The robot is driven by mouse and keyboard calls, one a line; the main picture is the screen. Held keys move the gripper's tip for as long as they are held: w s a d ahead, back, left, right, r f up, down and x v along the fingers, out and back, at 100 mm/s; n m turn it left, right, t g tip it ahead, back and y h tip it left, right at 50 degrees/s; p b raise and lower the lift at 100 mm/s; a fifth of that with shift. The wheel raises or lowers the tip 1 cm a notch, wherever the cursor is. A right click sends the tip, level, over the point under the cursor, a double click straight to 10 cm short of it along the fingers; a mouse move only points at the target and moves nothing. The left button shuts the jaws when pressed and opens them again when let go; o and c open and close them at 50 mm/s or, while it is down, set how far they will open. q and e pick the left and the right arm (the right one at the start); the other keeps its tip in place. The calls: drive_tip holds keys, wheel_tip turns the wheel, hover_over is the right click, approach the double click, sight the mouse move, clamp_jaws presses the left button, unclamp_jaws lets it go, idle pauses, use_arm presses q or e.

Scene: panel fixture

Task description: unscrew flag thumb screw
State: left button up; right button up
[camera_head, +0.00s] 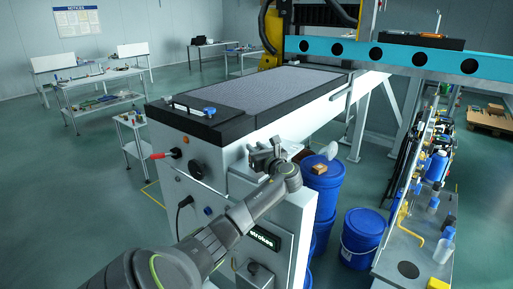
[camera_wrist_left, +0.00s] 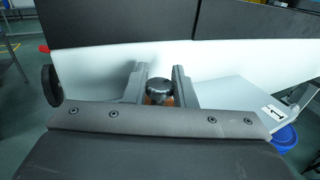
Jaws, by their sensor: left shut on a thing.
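The thumb screw (camera_wrist_left: 160,87) shows in the left wrist view as a round black knob above an orange-brown part. It sits between the two grey fingers of my left gripper (camera_wrist_left: 160,90), which is shut on it in front of the machine's white face. In the head view my left gripper (camera_head: 265,156) is at the upper front corner of the white machine (camera_head: 240,153), just below the black top edge. The screw itself is hard to make out there, and its lower end is hidden in the wrist view. My right gripper is not in view.
A black round knob (camera_head: 196,169) and a red-tipped handle (camera_head: 164,155) stick out from the machine's front. Blue drums (camera_head: 362,238) stand to the right, one with a small brown box (camera_head: 319,169) on it. A cluttered bench (camera_head: 416,250) stands farther right.

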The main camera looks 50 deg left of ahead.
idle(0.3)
use_arm(q)
drive_tip(key=o, duration=0.9)
drive_tip(key=shift+o, duration=0.2)
drive_tip(key=shift+d, duration=0.1)
drive_tip(key=shift+d+f, duration=0.1)
drive_tip(key=shift+d, duration=0.15)
drive_tip(key=s+d+b, duration=0.1)
drive_tip(key=d+b, duration=0.1)
drive_tip(key=d, duration=0.3)
drive_tip(key=s+d+b, duration=0.1)
drive_tip(key=d+b, duration=0.1)
drive_tip(key=d, duration=0.3)
drive_tip(key=s+d+b, duration=0.1)
drive_tip(key=d+b, duration=0.1)
drive_tip(key=d, duration=0.4)
drive_tip(key=shift+s+d, duration=0.1)
drive_tip(key=shift+d, duration=0.15)
